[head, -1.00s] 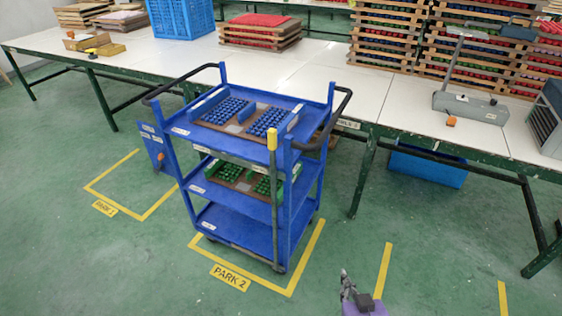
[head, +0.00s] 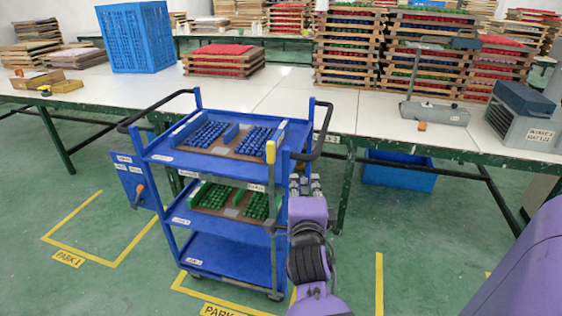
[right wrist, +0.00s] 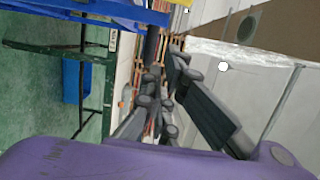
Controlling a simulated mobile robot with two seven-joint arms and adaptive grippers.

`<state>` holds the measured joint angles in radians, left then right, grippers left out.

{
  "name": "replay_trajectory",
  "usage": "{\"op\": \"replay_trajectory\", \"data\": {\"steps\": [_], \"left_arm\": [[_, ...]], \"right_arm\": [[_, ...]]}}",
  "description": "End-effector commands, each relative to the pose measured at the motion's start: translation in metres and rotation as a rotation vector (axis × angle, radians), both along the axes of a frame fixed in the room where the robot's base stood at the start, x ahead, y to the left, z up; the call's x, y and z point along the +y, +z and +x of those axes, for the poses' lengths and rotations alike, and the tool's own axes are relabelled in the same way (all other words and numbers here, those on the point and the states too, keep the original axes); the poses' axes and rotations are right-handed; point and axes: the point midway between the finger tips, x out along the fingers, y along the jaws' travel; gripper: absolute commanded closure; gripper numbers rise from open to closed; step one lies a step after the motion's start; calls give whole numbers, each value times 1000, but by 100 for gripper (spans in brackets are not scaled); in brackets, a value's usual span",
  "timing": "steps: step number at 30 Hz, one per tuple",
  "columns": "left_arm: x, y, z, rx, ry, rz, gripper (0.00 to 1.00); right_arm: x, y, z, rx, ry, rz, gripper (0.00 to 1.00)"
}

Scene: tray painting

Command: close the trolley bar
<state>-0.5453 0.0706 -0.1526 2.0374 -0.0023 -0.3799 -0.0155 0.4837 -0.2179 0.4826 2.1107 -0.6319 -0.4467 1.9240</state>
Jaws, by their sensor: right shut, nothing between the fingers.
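The blue trolley (head: 225,252) stands at the PARK 2 marking, with three shelves and black push handles. A grey upright bar with a yellow grip (head: 270,152) stands at its near right corner, in front of the shelves. The top shelf holds a tray of blue pieces (head: 207,134); the middle shelf holds a tray of green pieces (head: 214,196). My right gripper (head: 305,184) is shut and empty, just right of the trolley and the bar. In the right wrist view its dark fingers (right wrist: 157,103) show before the work table. My left gripper is not in view.
A long white work table (head: 275,98) runs behind the trolley, with stacked trays (head: 348,48) and a blue crate (head: 137,38) on it. A blue bin (head: 398,172) sits beneath. Green floor is open to the left and right front.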

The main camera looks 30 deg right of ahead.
Motion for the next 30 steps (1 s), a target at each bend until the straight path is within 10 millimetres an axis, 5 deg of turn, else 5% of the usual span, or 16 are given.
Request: {"op": "replay_trajectory", "data": {"steps": [15, 30], "left_arm": [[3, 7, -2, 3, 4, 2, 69], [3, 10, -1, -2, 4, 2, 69]], "right_arm": [[-57, 3, 81, 0, 2, -5, 100], [-29, 0, 109, 1, 2, -2, 100]]}}
